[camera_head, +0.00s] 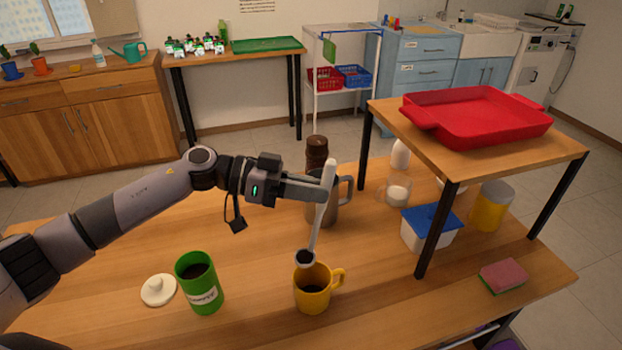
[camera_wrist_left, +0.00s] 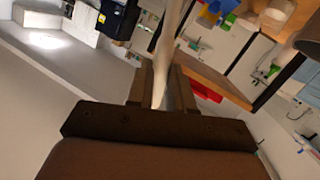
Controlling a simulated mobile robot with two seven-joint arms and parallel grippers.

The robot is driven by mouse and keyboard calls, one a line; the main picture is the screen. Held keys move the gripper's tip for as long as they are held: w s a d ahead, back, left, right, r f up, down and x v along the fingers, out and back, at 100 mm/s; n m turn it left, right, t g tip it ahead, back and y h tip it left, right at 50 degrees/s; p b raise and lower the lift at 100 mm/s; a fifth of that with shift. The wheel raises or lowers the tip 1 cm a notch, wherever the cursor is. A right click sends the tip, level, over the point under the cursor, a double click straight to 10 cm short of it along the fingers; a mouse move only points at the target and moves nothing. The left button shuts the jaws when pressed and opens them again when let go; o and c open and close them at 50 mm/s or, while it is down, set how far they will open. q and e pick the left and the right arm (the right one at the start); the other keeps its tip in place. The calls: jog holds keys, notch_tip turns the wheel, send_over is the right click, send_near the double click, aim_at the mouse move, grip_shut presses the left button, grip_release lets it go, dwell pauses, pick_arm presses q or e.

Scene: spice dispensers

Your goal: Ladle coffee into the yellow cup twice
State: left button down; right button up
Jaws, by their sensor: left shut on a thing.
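My left gripper (camera_head: 326,188) is shut on the pale handle of a ladle (camera_head: 320,222), which hangs down steeply. The ladle's dark round bowl (camera_head: 305,259) is at the rear rim of the yellow cup (camera_head: 313,293); I cannot tell whether it touches. Something dark lies inside the cup. The handle also shows between the fingers in the left wrist view (camera_wrist_left: 163,75). A green coffee canister (camera_head: 200,285) stands open to the left of the cup, with dark contents. Its white lid (camera_head: 158,290) lies on the table beside it. My right gripper is not in view.
A dark pepper mill (camera_head: 316,152) and a grey mug (camera_head: 345,190) stand behind the gripper. A wooden shelf (camera_head: 480,160) with a red tray (camera_head: 480,115) rises at right. A blue-lidded tub (camera_head: 430,228), yellow jar (camera_head: 491,206) and sponge (camera_head: 503,277) sit at right.

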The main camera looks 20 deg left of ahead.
pick_arm(q)
jog(key=shift+s+d+f+m+y+p, duration=0.15)
jog(key=shift+d+f+m+y+p, duration=0.15)
jog(key=shift+d+f+y+p, duration=0.25)
jog(key=s+d+f+m+t+y+b, duration=0.1)
jog(key=s+d+f+m+y+b, duration=0.1)
jog(key=d+y, duration=0.4)
jog(key=s+d+f+m+t+y+b, duration=0.1)
jog(key=s+d+f+m+y+b, duration=0.1)
jog(key=d+f+y, duration=0.3)
jog(key=shift+s+d+m+y+b, duration=0.15)
jog(key=shift+d+m+y+b, duration=0.25)
jog(key=shift+d+y, duration=0.6)
dwell(1.0)
